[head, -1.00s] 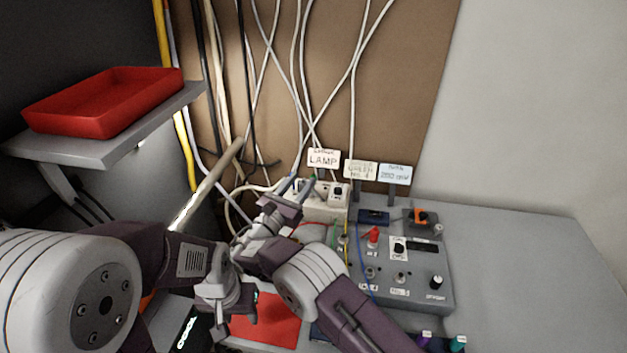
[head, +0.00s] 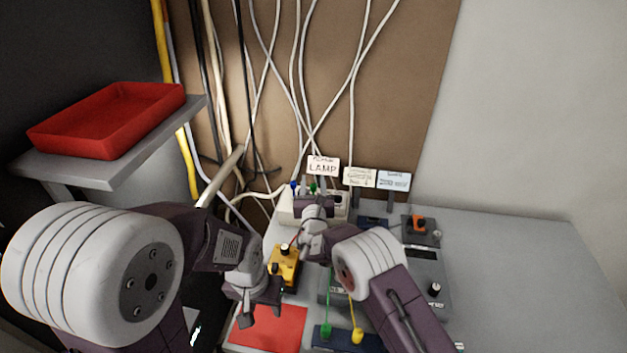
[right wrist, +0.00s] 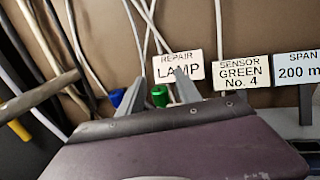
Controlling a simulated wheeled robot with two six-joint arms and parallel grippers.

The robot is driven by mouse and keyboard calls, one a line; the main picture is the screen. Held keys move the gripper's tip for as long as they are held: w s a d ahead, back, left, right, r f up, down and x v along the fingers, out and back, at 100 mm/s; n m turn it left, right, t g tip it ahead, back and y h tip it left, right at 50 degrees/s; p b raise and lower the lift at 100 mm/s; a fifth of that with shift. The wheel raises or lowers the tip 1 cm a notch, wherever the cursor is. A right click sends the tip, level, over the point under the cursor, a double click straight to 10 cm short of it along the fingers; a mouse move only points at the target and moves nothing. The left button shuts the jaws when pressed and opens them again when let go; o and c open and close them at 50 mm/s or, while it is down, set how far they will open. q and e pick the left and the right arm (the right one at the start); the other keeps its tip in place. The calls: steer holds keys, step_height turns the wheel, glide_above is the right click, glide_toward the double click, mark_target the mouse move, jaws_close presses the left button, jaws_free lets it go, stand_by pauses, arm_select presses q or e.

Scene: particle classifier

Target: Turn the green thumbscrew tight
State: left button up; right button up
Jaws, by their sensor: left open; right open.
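The green thumbscrew (head: 313,187) stands upright on the white box (head: 285,207) at the back, beside a blue thumbscrew (head: 294,188). In the right wrist view the green thumbscrew (right wrist: 160,96) shows between the two raised fingers of my right gripper (right wrist: 158,86), its lower part hidden by the gripper body. My right gripper (head: 314,186) is open in front of the box; I cannot tell whether it touches the screw. The blue thumbscrew (right wrist: 117,97) shows just left of the left finger. My left gripper (head: 262,314) is open and empty above the red mat (head: 285,325).
Label signs reading LAMP (head: 323,167), SENSOR GREEN No. 4 (right wrist: 242,74) and SPAN (right wrist: 297,66) stand behind. A yellow device (head: 286,265) lies between my arms. Green (head: 326,331) and yellow (head: 357,335) plugs are at the front. The right tabletop (head: 520,270) is clear.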

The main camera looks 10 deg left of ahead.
steer(key=shift+w+a, duration=0.15)
steer(key=shift+w, duration=0.45)
jaws_close()
arm_select(q)
step_height(320, 180, down, 3)
steer(key=b, duration=0.3)
arm_select(e)
steer(key=m+h, duration=0.2)
steer(key=h, duration=0.1)
steer(key=shift+d+f+t, duration=0.1)
steer(key=shift+d+t, duration=0.1)
steer(key=shift+t, duration=0.1)
arm_select(q)
steer(key=shift+f+b, duration=0.35)
arm_select(e)
steer(key=shift+d+m+h, duration=0.2)
steer(key=shift+m+h, duration=0.4)
steer(key=shift+h, duration=0.4)
jaws_free()
